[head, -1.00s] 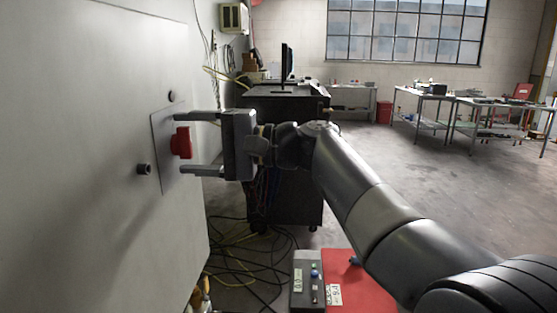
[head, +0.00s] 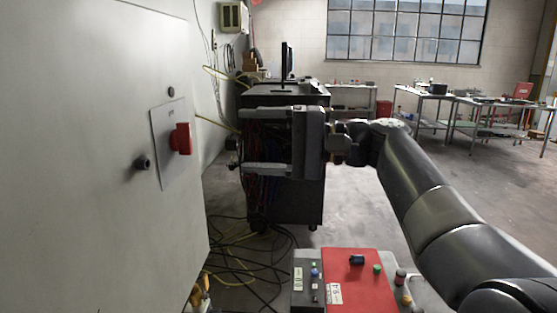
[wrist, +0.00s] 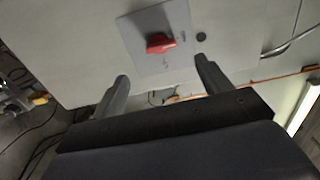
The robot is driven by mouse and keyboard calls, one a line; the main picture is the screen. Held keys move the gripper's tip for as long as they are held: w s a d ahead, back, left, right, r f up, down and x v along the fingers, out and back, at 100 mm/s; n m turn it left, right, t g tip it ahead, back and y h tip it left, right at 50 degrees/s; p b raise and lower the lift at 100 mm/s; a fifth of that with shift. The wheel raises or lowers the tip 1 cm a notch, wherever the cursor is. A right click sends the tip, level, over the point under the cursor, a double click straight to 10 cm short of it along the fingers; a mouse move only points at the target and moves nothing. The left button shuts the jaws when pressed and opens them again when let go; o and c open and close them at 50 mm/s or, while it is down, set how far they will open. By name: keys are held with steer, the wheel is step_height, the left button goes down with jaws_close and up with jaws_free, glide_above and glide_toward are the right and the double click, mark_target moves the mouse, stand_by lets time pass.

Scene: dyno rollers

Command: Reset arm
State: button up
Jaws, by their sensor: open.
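My gripper (head: 243,140) is open and empty in the head view, its two fingers pointing left toward the cabinet panel. It stands clear of the red switch (head: 181,139), with a visible gap between the fingertips and the switch. The red switch sits on a grey plate (head: 168,165) on the pale cabinet (head: 90,130). In the wrist view the red switch (wrist: 160,43) lies beyond the two spread fingers and touches neither.
A black knob (head: 142,163) sticks out of the cabinet left of the plate. A dark cart (head: 300,205) with a monitor stands behind my gripper. A red and grey control box (head: 350,285) is below. Cables lie on the floor. Open floor stretches right toward workbenches (head: 425,97).

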mark_target(190, 135)
steer(key=a, duration=1)
steer(key=shift+w+a, duration=0.35)
steer(key=shift+w, duration=0.05)
steer(key=shift+a+r+p, duration=0.2)
steer(key=shift+r+p, duration=0.1)
steer(key=shift+p, duration=0.5)
steer(key=shift+d+m+p, duration=0.15)
steer(key=shift+m+p, duration=0.75)
steer(key=shift+m, duration=0.2)
steer(key=m+p, duration=0.4)
steer(key=p, duration=0.1)
steer(key=shift+w+r, duration=0.1)
steer(key=shift+w, duration=0.05)
steer(key=m+p, duration=0.6)
steer(key=p, duration=0.1)
steer(key=shift+w+m+p, duration=0.15)
steer(key=shift+m+p, duration=0.15)
steer(key=m+p, duration=0.1)
steer(key=p, duration=0.1)
steer(key=m+p, duration=0.3)
steer(key=m, duration=0.1)
steer(key=shift+w+d+f+p, duration=0.1)
steer(key=shift+d+f+p, duration=0.25)
steer(key=shift+d+p, duration=0.05)
steer(key=shift+d, duration=0.25)
